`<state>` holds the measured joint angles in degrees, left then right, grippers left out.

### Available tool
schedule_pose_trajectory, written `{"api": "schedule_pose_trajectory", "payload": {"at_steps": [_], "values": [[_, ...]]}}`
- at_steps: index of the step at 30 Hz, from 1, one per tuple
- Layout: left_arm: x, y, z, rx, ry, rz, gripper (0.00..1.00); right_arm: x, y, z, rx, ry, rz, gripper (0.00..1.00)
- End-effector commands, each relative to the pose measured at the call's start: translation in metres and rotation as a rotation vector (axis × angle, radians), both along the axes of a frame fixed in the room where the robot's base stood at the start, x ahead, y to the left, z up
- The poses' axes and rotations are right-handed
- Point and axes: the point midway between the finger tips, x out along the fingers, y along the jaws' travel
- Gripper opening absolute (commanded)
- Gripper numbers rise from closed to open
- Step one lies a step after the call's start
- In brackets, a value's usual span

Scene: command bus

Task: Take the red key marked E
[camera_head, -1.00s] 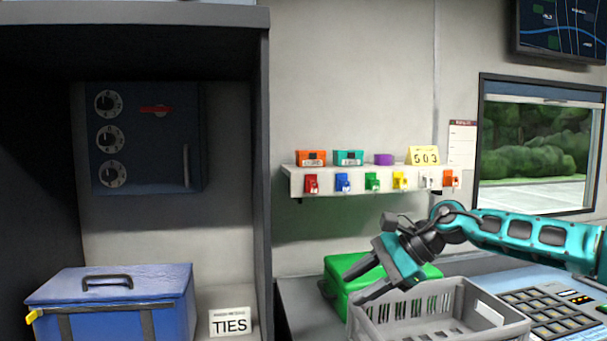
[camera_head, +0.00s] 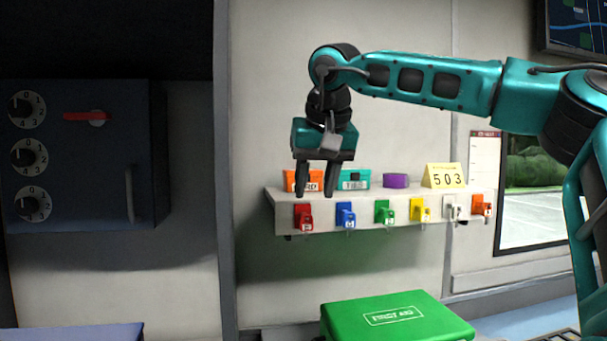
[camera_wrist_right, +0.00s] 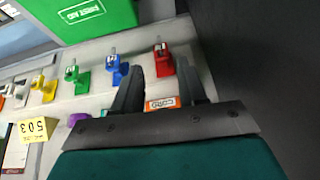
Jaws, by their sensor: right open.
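The red key (camera_head: 304,217) hangs at the left end of the shelf's front edge, in a row of coloured keys. Its letter is too small to read surely. It also shows in the right wrist view (camera_wrist_right: 163,62), just beyond the fingertips. My right gripper (camera_head: 315,193) is open and points down, in front of the orange box and a little above the red key. Nothing is between its fingers (camera_wrist_right: 155,85) except the view of the orange box behind. My left gripper is not in view.
Blue (camera_head: 345,216), green (camera_head: 384,212), yellow, white and orange keys hang to the right along the shelf (camera_head: 365,222). An orange box (camera_head: 290,180), a teal box (camera_head: 355,179), a purple piece (camera_head: 395,180) and a 503 card (camera_head: 443,176) stand on it. A green first aid box (camera_head: 395,318) is below.

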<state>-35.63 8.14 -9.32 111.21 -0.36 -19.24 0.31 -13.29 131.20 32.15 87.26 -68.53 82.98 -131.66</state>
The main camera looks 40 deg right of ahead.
Motion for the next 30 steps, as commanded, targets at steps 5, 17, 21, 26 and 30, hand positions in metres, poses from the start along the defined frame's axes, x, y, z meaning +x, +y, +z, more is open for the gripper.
{"api": "schedule_pose_trajectory", "payload": {"at_steps": [5,17,21,26,30], "values": [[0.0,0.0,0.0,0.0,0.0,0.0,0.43,-0.001,0.002,0.008,-0.045,0.007,0.019,0.41],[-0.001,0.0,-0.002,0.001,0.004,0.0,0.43,0.011,-0.005,-0.02,-0.044,0.009,0.02,0.41],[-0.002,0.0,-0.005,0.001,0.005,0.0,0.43,0.017,-0.008,-0.032,-0.042,0.008,0.02,0.41],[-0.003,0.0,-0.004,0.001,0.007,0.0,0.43,0.023,-0.011,-0.045,-0.045,0.009,0.02,0.41],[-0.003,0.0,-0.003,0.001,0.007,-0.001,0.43,0.028,-0.015,-0.056,-0.044,0.009,0.019,0.41]]}}
